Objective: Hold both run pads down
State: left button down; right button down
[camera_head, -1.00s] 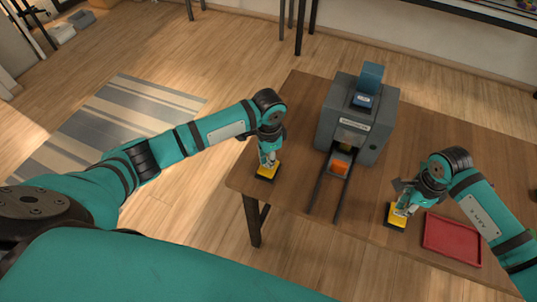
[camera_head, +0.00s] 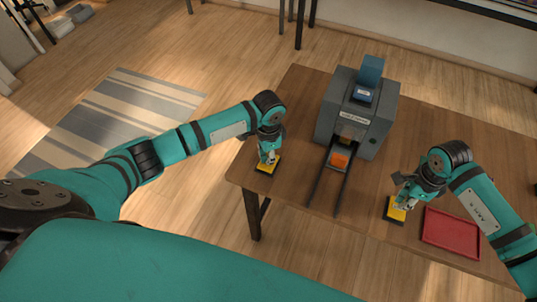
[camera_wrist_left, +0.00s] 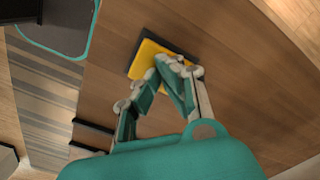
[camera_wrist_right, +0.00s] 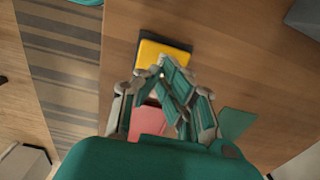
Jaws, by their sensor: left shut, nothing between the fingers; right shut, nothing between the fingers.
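The left run pad (camera_head: 265,169), a yellow plate on a black base, lies near the table's left front corner. My left gripper (camera_head: 267,159) points down at it, shut and empty, its tips appearing to press on the yellow top. The pad also shows in the left wrist view (camera_wrist_left: 146,60), partly hidden by the fingers (camera_wrist_left: 168,62). The right run pad (camera_head: 392,213) is the same kind, left of the red tray. My right gripper (camera_head: 403,204) is shut and empty, its tips appearing to rest on that pad, which shows in the right wrist view (camera_wrist_right: 153,54) too.
A grey machine (camera_head: 380,102) with a blue top stands between the arms. Two dark rails (camera_head: 316,187) run from its opening to the table's front, with an orange block (camera_head: 340,160) between them. A red tray (camera_head: 450,233) lies beside the right pad.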

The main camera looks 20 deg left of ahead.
pick_arm(q)
jog(key=shift+f, duration=0.3)
pick_arm(e)
jog(key=shift+f, duration=0.15)
jog(key=shift+f, duration=0.85)
